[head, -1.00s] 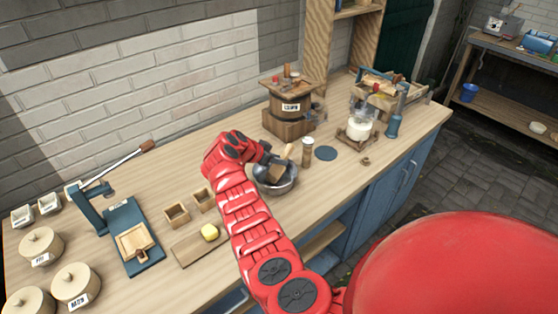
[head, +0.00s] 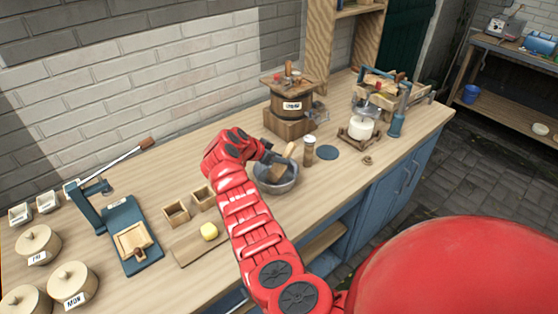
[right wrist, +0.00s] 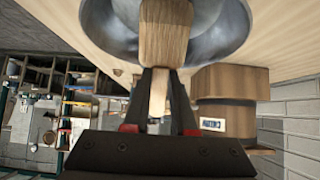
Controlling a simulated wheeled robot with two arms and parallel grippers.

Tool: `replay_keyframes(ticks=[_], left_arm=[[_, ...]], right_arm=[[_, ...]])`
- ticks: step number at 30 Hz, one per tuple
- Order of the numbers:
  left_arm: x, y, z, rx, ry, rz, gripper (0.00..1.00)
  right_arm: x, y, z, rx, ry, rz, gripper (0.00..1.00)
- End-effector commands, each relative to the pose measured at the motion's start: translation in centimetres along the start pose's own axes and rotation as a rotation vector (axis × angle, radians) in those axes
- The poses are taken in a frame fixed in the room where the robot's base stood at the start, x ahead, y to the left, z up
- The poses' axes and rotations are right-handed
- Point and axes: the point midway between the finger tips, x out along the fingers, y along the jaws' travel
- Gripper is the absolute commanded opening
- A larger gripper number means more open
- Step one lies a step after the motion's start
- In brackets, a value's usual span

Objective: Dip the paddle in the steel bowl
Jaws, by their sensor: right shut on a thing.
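The steel bowl (head: 278,181) stands on the wooden counter, and it also shows at the top of the right wrist view (right wrist: 222,30). My right gripper (head: 268,158) is at the bowl's far side, shut on the wooden paddle (head: 283,165). In the right wrist view the paddle (right wrist: 165,38) runs from between the two dark fingers (right wrist: 160,110) toward the bowl. Its broad end overlaps the bowl's inside there. I cannot tell whether the paddle touches the bowl's bottom. My left gripper is not in view.
A wooden churn (head: 290,107) stands behind the bowl. A shaker jar (head: 309,150) and a dark round mat (head: 328,153) are to its right. Small wooden boxes (head: 177,213) and a board with a yellow lump (head: 209,231) are to its left. Bare counter (head: 130,180) lies behind the boxes.

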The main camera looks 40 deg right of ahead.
Motion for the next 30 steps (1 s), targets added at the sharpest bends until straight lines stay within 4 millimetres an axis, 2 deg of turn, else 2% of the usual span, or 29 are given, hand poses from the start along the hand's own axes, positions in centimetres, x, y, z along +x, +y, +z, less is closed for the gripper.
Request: replay_keyframes(ticks=[14, 30], left_arm=[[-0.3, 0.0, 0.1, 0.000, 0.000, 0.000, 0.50], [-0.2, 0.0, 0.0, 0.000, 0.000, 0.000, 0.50]], right_arm=[[0.0, 0.0, -0.3, 0.001, 0.000, -0.001, 0.00], [-2.7, -0.1, -3.4, 0.003, 0.001, -0.004, 0.00]])
